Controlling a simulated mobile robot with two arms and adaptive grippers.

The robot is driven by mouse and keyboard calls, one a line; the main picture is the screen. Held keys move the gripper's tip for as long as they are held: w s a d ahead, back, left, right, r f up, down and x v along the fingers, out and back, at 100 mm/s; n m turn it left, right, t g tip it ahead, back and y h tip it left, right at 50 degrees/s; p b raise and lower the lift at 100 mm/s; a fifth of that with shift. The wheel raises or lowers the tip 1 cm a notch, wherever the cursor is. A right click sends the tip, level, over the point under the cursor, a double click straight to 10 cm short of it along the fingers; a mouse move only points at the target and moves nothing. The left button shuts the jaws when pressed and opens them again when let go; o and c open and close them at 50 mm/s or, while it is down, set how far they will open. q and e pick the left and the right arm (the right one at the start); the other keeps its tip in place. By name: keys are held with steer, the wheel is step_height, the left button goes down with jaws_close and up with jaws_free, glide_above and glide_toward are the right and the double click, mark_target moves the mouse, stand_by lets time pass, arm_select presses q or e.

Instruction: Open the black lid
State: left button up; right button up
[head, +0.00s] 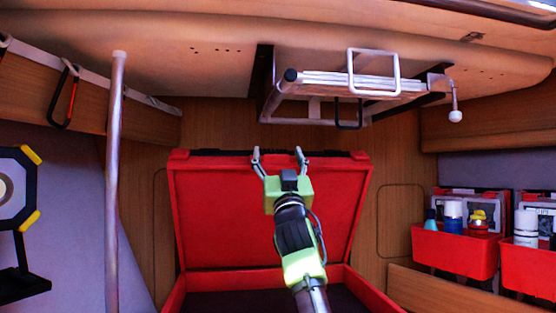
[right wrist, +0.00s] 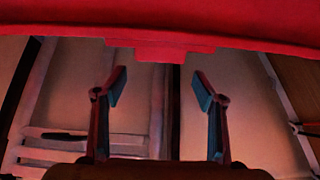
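The lid (head: 215,220) of a red case stands raised and tilted back, its red inner face toward me in the head view. Some black shows along its top edge; its outer side is hidden. The case's open body (head: 380,295) is below it, with a dark inside. My right gripper (head: 278,154) is at the middle of the lid's top edge, fingers spread. In the right wrist view, the open fingers (right wrist: 159,87) have nothing between them, and the lid's red edge (right wrist: 240,40) with a small tab crosses above. I cannot tell if they touch. My left gripper is not in view.
A metal rack (head: 345,85) hangs from the ceiling above the lid. A grey pole (head: 115,180) stands at the left. Red bins (head: 455,250) with bottles are on the right. A black-and-yellow lamp-like object (head: 15,190) is at far left.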

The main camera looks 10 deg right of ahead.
steer(key=shift+w+d+f, duration=0.1)
steer(key=shift+w+f, duration=0.2)
steer(key=shift+f, duration=0.25)
steer(key=shift+s+f, duration=0.1)
steer(key=shift+f, duration=0.1)
steer(key=s+r+v, duration=0.1)
steer(key=v, duration=1)
steer(key=shift+s+f, duration=0.1)
steer(key=shift+f, duration=0.05)
steer(key=shift+s, duration=0.1)
